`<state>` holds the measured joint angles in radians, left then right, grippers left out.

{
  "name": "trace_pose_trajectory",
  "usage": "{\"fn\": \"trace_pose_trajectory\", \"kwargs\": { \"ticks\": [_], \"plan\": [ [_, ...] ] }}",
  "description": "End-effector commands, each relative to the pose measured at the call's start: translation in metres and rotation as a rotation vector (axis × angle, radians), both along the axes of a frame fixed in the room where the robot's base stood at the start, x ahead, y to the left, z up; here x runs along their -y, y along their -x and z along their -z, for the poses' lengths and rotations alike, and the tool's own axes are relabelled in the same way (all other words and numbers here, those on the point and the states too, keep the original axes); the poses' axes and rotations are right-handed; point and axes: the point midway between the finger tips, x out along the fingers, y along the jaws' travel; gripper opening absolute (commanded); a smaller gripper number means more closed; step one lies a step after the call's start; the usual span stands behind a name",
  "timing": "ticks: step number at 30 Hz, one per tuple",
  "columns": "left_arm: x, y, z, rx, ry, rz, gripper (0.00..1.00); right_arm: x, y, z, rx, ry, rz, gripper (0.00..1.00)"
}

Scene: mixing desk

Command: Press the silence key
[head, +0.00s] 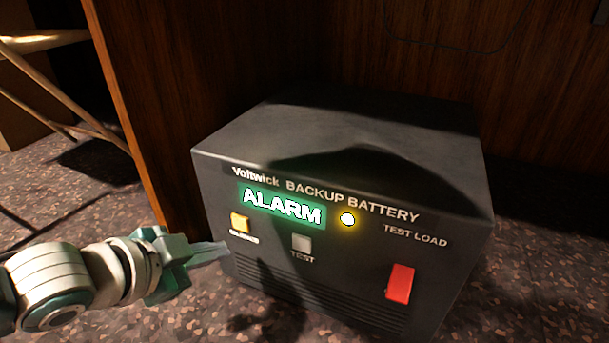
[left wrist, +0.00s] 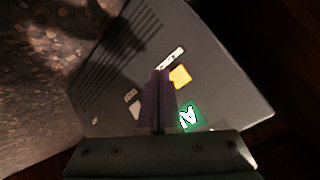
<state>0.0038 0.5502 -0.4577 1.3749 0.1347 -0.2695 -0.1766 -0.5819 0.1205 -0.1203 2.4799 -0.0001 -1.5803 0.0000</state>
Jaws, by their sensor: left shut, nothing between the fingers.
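A dark grey backup battery box (head: 340,160) stands on the floor; its front reads Voltwick Backup Battery. A yellow key (head: 240,222) sits at the left of its front, with a small white label below it that is too blurred to read. The yellow key also shows in the left wrist view (left wrist: 180,77), just beside my fingertips. A lit green display (head: 283,206) reads ALARM. A grey TEST key (head: 301,243) and a red TEST LOAD switch (head: 400,283) are lower down. My left gripper (head: 222,250) is shut and empty, its tips just below and left of the yellow key. I cannot tell whether they touch the box.
A yellow lamp (head: 348,219) glows right of the display. A wooden panel (head: 150,100) rises behind the box at the left. The speckled floor (head: 130,210) is open at the left. Pale metal bars (head: 60,95) stand at the far left.

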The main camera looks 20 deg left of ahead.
Motion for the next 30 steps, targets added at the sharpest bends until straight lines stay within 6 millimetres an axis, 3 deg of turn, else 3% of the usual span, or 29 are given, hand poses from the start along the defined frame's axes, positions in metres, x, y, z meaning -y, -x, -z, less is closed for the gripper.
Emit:
{"fn": "trace_pose_trajectory", "kwargs": {
  "ticks": [9, 30],
  "plan": [
    [0.002, -0.025, 0.001, -0.001, 0.000, 0.000, 0.00, 0.000, 0.000, 0.011, 0.001, 0.000, 0.000, 0.50],
    [0.002, -0.027, 0.000, -0.001, 0.000, -0.001, 0.00, 0.000, -0.001, 0.011, 0.002, 0.000, 0.000, 0.50]
  ]
}}
